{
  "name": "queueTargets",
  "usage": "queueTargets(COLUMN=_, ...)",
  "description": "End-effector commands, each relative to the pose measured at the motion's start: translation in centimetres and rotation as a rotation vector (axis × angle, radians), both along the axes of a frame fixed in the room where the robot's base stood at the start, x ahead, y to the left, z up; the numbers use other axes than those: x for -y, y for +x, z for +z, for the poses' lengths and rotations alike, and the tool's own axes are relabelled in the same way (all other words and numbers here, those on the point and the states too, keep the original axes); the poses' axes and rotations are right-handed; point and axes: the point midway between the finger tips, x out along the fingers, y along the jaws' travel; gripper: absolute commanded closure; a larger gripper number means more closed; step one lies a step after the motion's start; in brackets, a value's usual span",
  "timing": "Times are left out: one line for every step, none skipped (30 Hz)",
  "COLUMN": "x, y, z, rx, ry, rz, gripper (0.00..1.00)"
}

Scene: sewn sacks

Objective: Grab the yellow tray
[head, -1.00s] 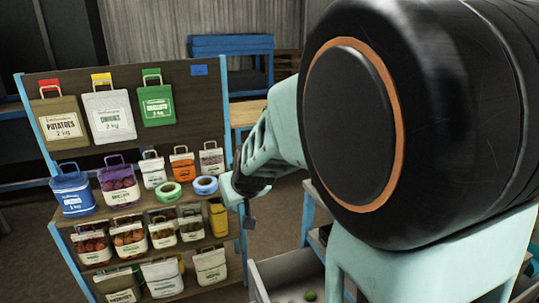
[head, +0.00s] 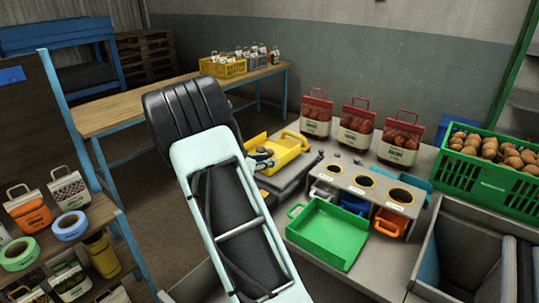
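The yellow tray (head: 287,150) sits on a dark grey scale-like block at the left of the workbench, with a raised handle at its far right end. My arm reaches up from the bottom of the head view and partly covers the tray's left side. My gripper (head: 262,159) shows only as a small dark shape over the tray's left part. I cannot tell whether its fingers are apart, or whether it touches the tray.
A green tray (head: 328,235) lies on the workbench (head: 380,268) in front of a stand (head: 366,183) with several round holes. Three red sacks (head: 357,124) stand behind. A green crate (head: 488,172) of potatoes is at right. A shelf with bags (head: 30,213) stands at left.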

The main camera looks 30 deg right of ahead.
Motion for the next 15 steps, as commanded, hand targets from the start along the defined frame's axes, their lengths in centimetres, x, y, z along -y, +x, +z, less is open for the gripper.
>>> queueTargets(x=0.6, y=0.1, z=-0.2, rx=-0.001, ry=-0.001, rz=-0.004, gripper=0.76)
queueTargets(x=1.0, y=0.3, z=-0.4, rx=-0.001, ry=0.0, rz=-0.003, gripper=0.76)
queueTargets(x=1.5, y=0.5, z=-0.5, rx=-0.001, ry=-0.001, rz=-0.002, gripper=0.76)
queueTargets(x=1.9, y=0.6, z=-0.7, rx=-0.001, ry=-0.001, rz=-0.002, gripper=0.76)
queueTargets(x=2.4, y=0.7, z=-0.9, rx=-0.001, ry=-0.001, rz=-0.002, gripper=0.76)
queueTargets(x=2.9, y=1.0, z=-1.1, rx=0.0, ry=0.0, rz=-0.001, gripper=0.76)
queueTargets(x=3.3, y=1.1, z=-1.2, rx=0.0, ry=0.0, rz=-0.001, gripper=0.76)
queueTargets(x=3.7, y=1.2, z=-1.4, rx=0.0, ry=0.0, rz=-0.001, gripper=0.76)
queueTargets(x=4.0, y=1.4, z=-1.5, rx=0.0, ry=-0.001, rz=0.0, gripper=0.76)
queueTargets(x=4.3, y=1.5, z=-1.6, rx=0.001, ry=-0.001, rz=0.001, gripper=0.76)
queueTargets(x=4.5, y=1.6, z=-1.7, rx=0.001, ry=-0.001, rz=0.001, gripper=0.76)
queueTargets(x=4.8, y=1.7, z=-1.8, rx=0.001, ry=-0.001, rz=0.001, gripper=0.76)
queueTargets(x=5.1, y=1.8, z=-1.9, rx=0.001, ry=-0.001, rz=0.001, gripper=0.76)
queueTargets(x=5.5, y=1.9, z=-2.0, rx=0.001, ry=-0.001, rz=0.001, gripper=0.76)
queueTargets(x=6.1, y=2.1, z=-2.3, rx=0.0, ry=-0.001, rz=0.0, gripper=0.76)
